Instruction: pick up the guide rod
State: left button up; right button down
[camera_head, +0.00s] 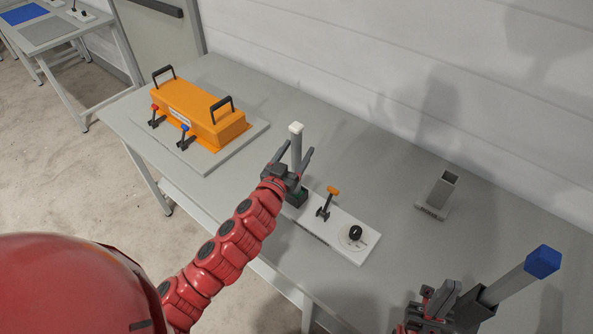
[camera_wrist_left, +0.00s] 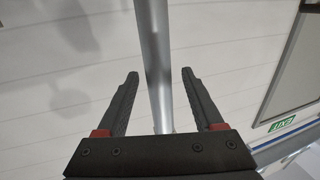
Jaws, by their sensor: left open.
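A slim silver rod with a white cap (camera_head: 296,128), apparently the guide rod, stands upright on the white control plate (camera_head: 343,237). My left gripper (camera_head: 297,155) is open, with its fingers around the rod's lower part. In the left wrist view the rod (camera_wrist_left: 157,50) runs between the two open fingers (camera_wrist_left: 160,74), with gaps visible on both sides. The rod's foot is partly hidden by the gripper. My right gripper (camera_head: 432,300) is at the lower right, beside a grey bar with a blue cap (camera_head: 543,261). I cannot tell whether it holds that bar.
An orange box (camera_head: 200,112) with black handles and two small levers stands at the left of the grey table (camera_head: 400,170). An empty square socket (camera_head: 438,190) stands right of the plate, near the wall.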

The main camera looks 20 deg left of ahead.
pick_arm(q)
jog(key=shift+w, duration=0.2)
jog(key=shift+s, duration=0.1)
jog(key=shift+c, duration=1.2)
grip_shut()
